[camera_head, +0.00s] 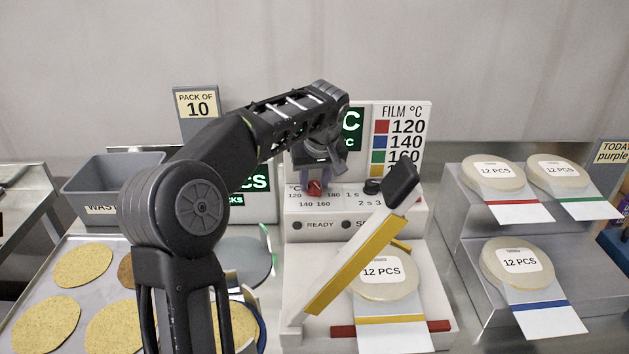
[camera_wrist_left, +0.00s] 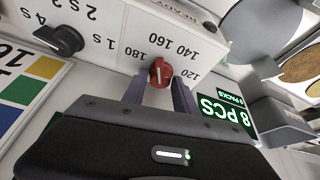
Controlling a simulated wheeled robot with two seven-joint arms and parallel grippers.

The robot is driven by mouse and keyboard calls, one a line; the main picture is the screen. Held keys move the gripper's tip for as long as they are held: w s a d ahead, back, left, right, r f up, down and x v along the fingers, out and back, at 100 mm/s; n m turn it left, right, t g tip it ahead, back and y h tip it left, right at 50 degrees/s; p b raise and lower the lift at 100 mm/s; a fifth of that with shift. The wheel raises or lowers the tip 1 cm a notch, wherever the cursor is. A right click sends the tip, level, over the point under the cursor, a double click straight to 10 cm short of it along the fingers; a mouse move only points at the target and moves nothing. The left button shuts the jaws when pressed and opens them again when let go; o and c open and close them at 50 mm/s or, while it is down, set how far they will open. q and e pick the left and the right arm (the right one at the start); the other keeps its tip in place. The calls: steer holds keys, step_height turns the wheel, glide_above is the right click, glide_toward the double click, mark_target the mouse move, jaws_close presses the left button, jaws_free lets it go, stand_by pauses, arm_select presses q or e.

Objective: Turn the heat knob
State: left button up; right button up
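The red heat knob (camera_head: 314,188) sits on the upper front of the white sealing machine (camera_head: 300,205), with the marks 120, 140, 160 and 180 around it. It also shows in the left wrist view (camera_wrist_left: 161,72), with a pale pointer line on its face. My left gripper (camera_head: 316,180) is at the knob, one purple finger on each side. In the left wrist view its fingertips (camera_wrist_left: 160,80) flank the knob with little or no gap. Whether they press on it cannot be told. My right gripper is not in view.
A black time knob (camera_head: 373,186) is beside the heat knob. The machine's raised yellow sealing arm (camera_head: 355,265) with black handle slants up at right. The FILM °C chart (camera_head: 420,112) stands behind.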

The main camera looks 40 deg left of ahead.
mark_target(317, 202)
arm_select(q)
steer(key=o, duration=0.3)
steer(key=shift+r, duration=0.1)
steer(key=v, duration=0.7)
steer(key=shift+d+r+b, duration=0.1)
steer(key=shift+r+b, duration=0.2)
steer(key=shift+b, duration=0.05)
steer(key=shift+s+f, duration=0.1)
